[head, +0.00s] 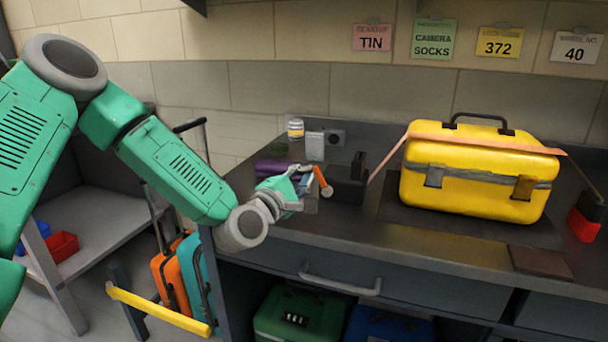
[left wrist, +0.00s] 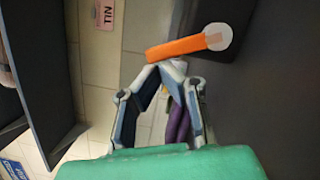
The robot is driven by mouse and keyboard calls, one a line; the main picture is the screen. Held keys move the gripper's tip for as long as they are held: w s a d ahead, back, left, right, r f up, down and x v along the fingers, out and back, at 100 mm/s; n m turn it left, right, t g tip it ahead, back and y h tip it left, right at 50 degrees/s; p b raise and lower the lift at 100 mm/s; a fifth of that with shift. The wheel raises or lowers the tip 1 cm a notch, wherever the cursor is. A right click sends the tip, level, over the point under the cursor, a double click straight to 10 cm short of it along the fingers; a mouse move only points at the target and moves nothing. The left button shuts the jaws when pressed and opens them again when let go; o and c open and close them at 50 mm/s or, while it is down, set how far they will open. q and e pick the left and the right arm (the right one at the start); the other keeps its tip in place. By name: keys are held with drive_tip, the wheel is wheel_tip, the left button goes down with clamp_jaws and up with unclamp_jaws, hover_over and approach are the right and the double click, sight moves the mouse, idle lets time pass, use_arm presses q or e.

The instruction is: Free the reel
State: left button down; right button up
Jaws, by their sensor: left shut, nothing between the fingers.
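No thing that I can surely name as the reel shows. A yellow case (head: 470,180) with a black handle sits on the dark counter, and a pinkish strap (head: 480,141) runs across its upper part. The strap slopes down at the left towards a black block (head: 347,186). An orange bar (head: 321,181) with a pale round end is by the block; it also shows in the left wrist view (left wrist: 185,47). My left gripper (head: 302,183) is shut and empty, its tips (left wrist: 165,70) close to the bar; I cannot tell whether they touch. My right gripper is out of view.
A purple object (head: 272,170) lies behind my left gripper. A small jar (head: 295,129) stands at the back. A black and red piece (head: 585,218) is at the right, a brown flat piece (head: 540,262) near the front edge. Suitcases (head: 172,275) stand below left.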

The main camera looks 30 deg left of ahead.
use_arm(q)
drive_tip(key=d+r+m+p, duration=0.1)
drive_tip(key=m+p, duration=0.1)
drive_tip(key=d+m+g+p, duration=0.1)
drive_tip(key=m+p, duration=0.1)
drive_tip(key=shift+w+r, duration=0.15)
drive_tip(key=shift+r, duration=0.25)
drive_tip(key=m+p, duration=0.1)
drive_tip(key=d+m+p, duration=0.1)
drive_tip(key=shift+w+d+r+m+g, duration=0.2)
drive_tip(key=shift+m+g, duration=0.1)
drive_tip(key=shift+m, duration=0.1)
drive_tip(key=shift+w+d+f+m+g+p, duration=0.1)
drive_tip(key=shift+d+m+g+p, duration=0.2)
drive_tip(key=shift+d+m+p, duration=0.45)
drive_tip(key=shift+a+f, duration=0.1)
drive_tip(key=shift+a, duration=0.15)
